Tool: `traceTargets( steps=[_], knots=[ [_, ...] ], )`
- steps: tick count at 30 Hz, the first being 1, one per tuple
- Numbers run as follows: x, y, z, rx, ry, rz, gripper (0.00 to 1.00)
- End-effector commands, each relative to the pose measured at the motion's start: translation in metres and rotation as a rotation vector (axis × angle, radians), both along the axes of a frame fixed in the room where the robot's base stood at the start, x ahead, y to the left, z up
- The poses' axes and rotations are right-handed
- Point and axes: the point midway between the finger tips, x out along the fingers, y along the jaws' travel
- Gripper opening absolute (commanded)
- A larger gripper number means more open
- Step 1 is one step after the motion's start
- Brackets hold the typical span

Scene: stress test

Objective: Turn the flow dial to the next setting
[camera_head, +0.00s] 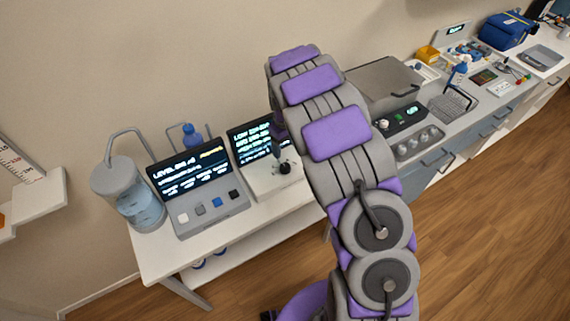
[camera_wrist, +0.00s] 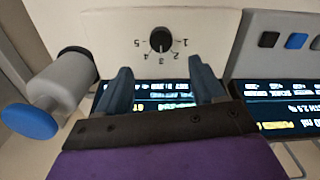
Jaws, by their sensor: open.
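The flow dial (camera_head: 284,168) is a small black knob on a white panel in front of a dark screen with lit text. In the wrist view the dial (camera_wrist: 160,40) shows upside down, ringed by numbers 1 to 5. A faint pale mark on the knob seems to face the 3 side, but it is too small to be sure. My gripper (camera_wrist: 163,88) is open and empty. Its two blue-grey fingers are spread to either side of the dial's line, apart from the knob in the picture. In the head view my arm hides most of the gripper.
A console (camera_head: 208,201) with a "LEVEL" screen and several buttons stands left of the dial panel. A clear water vessel (camera_head: 138,206) is further left. In the wrist view a grey cylinder with a blue cap (camera_wrist: 30,121) is left of the fingers. A cluttered counter extends right.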

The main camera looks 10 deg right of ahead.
Motion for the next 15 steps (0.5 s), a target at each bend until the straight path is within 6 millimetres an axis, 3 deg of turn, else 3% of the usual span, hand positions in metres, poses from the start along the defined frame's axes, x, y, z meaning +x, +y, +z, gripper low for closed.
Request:
traceTargets(
  steps=[9, 15],
  knots=[
    [-0.001, 0.001, -0.064, 0.0, 0.004, 0.0, 0.69],
    [0.0, 0.001, -0.09, -0.001, -0.002, -0.001, 0.69]
  ],
)
